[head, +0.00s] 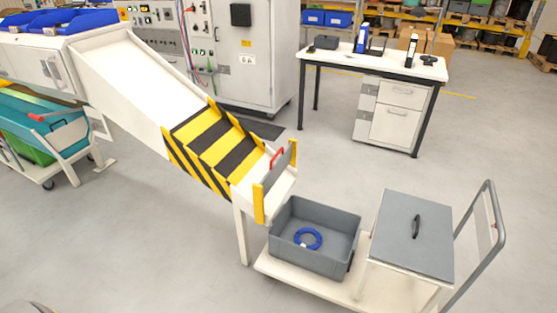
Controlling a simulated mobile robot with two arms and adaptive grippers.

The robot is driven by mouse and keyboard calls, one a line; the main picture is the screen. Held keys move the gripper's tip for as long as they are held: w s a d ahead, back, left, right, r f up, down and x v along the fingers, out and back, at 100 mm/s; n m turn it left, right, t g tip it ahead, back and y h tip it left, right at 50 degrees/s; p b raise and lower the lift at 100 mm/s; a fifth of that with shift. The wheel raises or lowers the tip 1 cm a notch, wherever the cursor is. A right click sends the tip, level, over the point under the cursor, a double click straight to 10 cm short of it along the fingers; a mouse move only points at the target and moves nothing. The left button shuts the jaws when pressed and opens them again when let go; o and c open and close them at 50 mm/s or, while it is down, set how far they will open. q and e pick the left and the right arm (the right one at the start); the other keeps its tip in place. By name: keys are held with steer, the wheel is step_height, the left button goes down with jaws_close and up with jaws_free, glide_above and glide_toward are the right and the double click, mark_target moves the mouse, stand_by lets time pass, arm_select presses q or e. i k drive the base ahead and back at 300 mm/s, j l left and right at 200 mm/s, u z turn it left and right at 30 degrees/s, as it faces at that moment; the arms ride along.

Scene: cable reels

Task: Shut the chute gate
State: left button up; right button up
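The white chute (140,80) slopes down from upper left to the middle of the head view. Its lower part has a yellow and black striped cover (213,145). The chute gate (275,171) is a grey plate between two yellow posts at the chute's lower end, with a red handle (277,157) at its top. The plate sits high between the posts, and the white chute lip shows beside and below it. I cannot tell whether a gap is open under the plate. Neither of my grippers is in view.
A grey bin (313,236) holding a blue ring (308,239) stands below the chute end on a cream cart (330,288). A desk (372,66) and control cabinet (245,50) stand behind.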

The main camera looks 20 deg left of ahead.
mark_target(276, 169)
steer(key=i+j, duration=0.75)
steer(key=i+j+u, duration=0.05)
steer(key=i, duration=0.05)
